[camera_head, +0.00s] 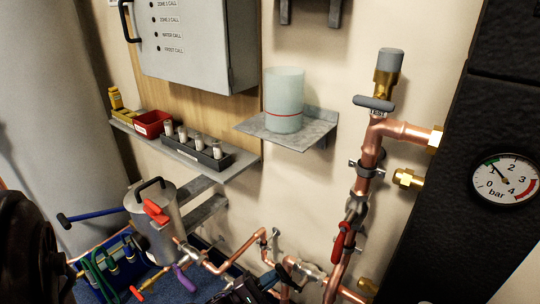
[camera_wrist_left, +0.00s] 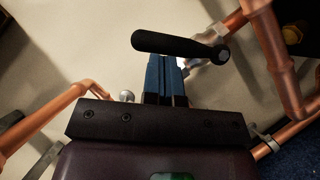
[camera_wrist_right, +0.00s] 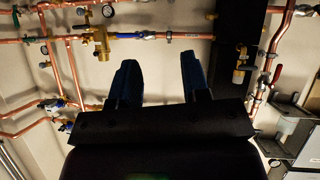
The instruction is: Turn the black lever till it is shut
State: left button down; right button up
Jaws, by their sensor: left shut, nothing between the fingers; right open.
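The black lever (camera_wrist_left: 180,45) shows in the left wrist view as a rounded bar lying nearly level, with its bolted pivot at its right end beside a copper pipe. My left gripper (camera_wrist_left: 166,62) is shut and empty. Its blue fingertips are just below the middle of the lever in that view; whether they touch it I cannot tell. In the head view my left gripper (camera_head: 268,282) is low in the middle, beside the valve (camera_head: 308,270), and hides part of that area. My right gripper (camera_wrist_right: 158,75) is open and empty in the right wrist view.
Copper pipes (camera_head: 262,240) run close around the left gripper. A red-handled valve (camera_head: 341,240) is on the upright pipe to the right. A steel canister (camera_head: 155,240) and a blue crate (camera_head: 85,293) stand at the left. Shelves stick out from the wall above.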

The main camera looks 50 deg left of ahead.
pick_arm(q)
jog(key=shift+r, duration=0.2)
pick_arm(e)
jog(key=shift+r, duration=0.15)
pick_arm(q)
jog(key=shift+m+p, duration=0.3)
